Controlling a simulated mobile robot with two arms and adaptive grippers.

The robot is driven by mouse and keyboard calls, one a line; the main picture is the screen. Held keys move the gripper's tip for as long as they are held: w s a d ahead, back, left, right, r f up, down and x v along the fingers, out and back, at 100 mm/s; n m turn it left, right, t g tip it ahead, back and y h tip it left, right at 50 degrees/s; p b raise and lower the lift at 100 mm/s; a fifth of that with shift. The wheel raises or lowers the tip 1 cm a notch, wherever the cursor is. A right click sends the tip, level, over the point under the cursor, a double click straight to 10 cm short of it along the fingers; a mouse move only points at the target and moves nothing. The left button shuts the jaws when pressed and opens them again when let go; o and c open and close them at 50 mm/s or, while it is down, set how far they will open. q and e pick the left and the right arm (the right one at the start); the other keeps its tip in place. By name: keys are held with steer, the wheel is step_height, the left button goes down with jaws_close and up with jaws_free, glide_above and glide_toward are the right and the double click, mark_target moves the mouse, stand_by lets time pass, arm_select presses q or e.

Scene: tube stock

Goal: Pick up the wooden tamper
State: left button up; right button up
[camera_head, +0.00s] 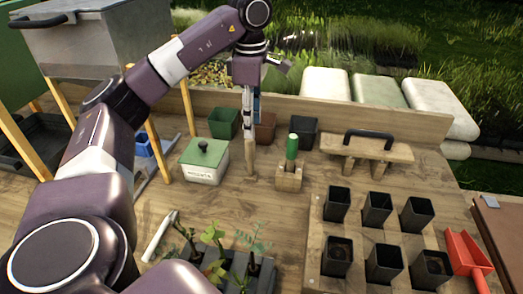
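The wooden tamper (372,150) appears to be the flat wooden block with a black handle on top. It rests on the wooden bench at right of centre, near the back ledge. My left arm comes in from the left and reaches over the bench. My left gripper (250,108) points down near the back ledge, well to the left of the tamper and apart from it. Its fingers are seen edge-on, so their opening is unclear. A narrow wooden piece shows just below them; I cannot tell whether they touch it. My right gripper is out of view.
A green-handled tool in a wooden block (289,178) stands between my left gripper and the tamper. A green lidded box (204,161) is to the left. Several black pots sit in a wooden rack (311,240) in front. A red scoop (466,256) lies at right.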

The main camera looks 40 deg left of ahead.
mark_target(250, 140)
arm_select(q)
steer(key=f, duration=0.1)
steer(key=s+f, duration=0.1)
steer(key=shift+s+f, duration=0.1)
steer(key=shift+f, duration=0.2)
steer(key=shift+s+d+f, duration=0.1)
steer(key=shift+d+f, duration=0.05)
steer(key=shift+f, duration=2.15)
jaws_close()
